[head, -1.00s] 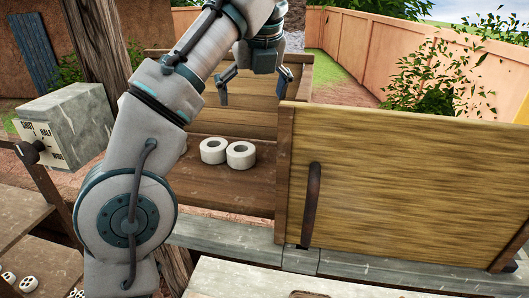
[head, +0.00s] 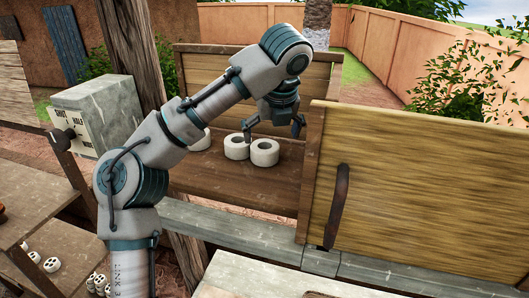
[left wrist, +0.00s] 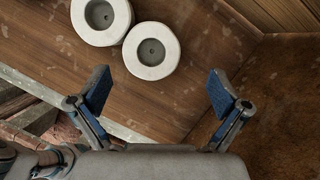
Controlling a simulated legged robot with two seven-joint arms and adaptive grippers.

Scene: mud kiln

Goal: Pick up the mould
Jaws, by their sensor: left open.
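Several thick white rings with a round hollow sit on the brown wooden floor of an open box. In the head view, two stand side by side, the left ring (head: 236,147) and the right ring (head: 264,152); a third ring (head: 200,140) is partly hidden behind my left arm. I take these to be the moulds. My left gripper (head: 274,128) is open and empty, pointing down above and just behind the pair. In the left wrist view, my spread fingers (left wrist: 158,78) frame bare board, and two rings (left wrist: 151,52) lie beyond the fingertips. My right gripper is not in view.
A wooden door panel (head: 420,190) with a dark handle (head: 337,205) stands to the right of the box. A grey control box (head: 100,117) is on the left. Small white pieces (head: 52,264) lie on the lower left shelf.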

